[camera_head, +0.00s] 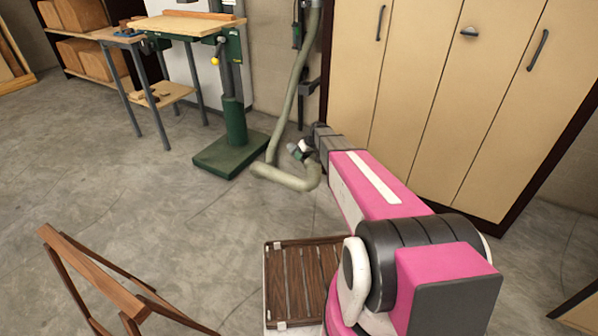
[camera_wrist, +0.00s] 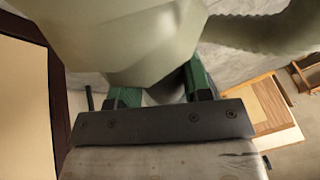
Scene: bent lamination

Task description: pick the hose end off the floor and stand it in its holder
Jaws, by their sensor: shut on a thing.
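My gripper (camera_head: 301,150) is low in front of the cabinet, shut on the hose end. In the wrist view the pale grey-green hose end (camera_wrist: 130,48) fills the upper middle, between and beyond my green fingers (camera_wrist: 162,93). The ribbed hose (camera_head: 287,180) hangs down by the wall, bends low near the floor and curls up towards my gripper. My arm and gripper hide most of the hose end in the head view. A dark bracket (camera_head: 309,88) on the wall beside the hose may be the holder; I cannot tell for sure.
A green drill press (camera_head: 232,135) with a wooden table stands left of the hose. Tall beige cabinets (camera_head: 420,80) stand close to my arm on the right. A wooden folding frame (camera_head: 95,275) is at the lower left.

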